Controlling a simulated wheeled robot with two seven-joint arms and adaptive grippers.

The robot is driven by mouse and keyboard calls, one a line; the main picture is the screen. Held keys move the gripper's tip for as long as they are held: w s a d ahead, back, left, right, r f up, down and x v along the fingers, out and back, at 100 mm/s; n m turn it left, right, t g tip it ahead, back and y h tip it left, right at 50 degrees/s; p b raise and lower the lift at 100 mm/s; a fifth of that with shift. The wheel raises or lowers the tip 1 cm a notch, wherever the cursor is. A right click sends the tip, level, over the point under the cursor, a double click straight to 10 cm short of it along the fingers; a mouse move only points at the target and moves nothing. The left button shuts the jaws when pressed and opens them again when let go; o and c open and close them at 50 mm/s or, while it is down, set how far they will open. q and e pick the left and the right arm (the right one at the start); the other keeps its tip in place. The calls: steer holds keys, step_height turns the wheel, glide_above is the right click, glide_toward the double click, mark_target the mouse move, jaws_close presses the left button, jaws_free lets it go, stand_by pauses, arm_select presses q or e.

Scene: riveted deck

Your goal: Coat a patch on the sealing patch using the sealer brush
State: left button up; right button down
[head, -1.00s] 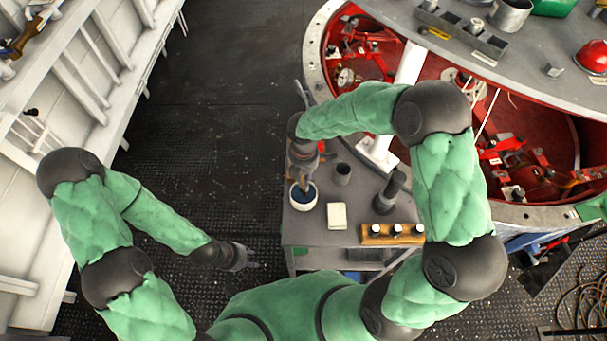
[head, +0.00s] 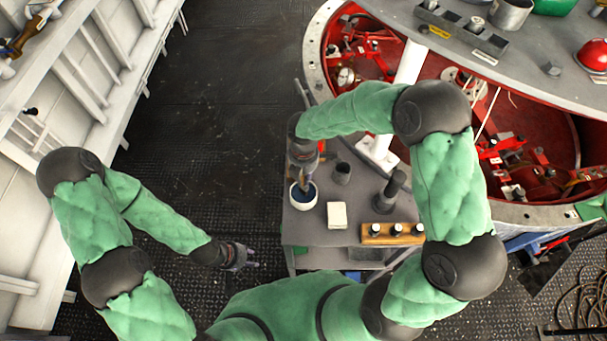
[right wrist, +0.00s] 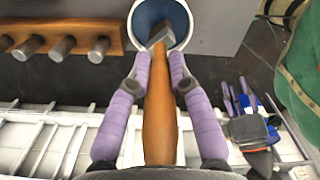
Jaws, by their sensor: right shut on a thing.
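My right gripper (head: 304,172) is shut on the wooden handle of the sealer brush (right wrist: 160,120), with a purple finger on each side of it in the right wrist view. The brush's metal end reaches into a white-rimmed pot with dark blue inside (head: 304,199); the pot also shows in the right wrist view (right wrist: 180,12). The bristles are hidden. A cream-coloured flat square (head: 337,215), possibly the sealing patch, lies on the grey cart top to the right of the pot. My left gripper (head: 242,257) is away from the cart, over the floor; its jaw opening is too small to tell.
On the cart (head: 312,233) stand a grey cup (head: 342,173), a dark upright tool (head: 390,190) and a wooden rack (head: 393,234) with several pegs. A red-lined round structure (head: 540,150) lies to the right. The dark floor (head: 220,90) to the left is clear.

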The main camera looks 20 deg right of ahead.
steer(key=shift+f, duration=0.3)
steer(key=shift+s+f, duration=0.1)
stand_by(1.1)
steer(key=shift+r+p, duration=2.85)
steer(key=shift+r, duration=0.75)
steer(key=shift+f, duration=0.1)
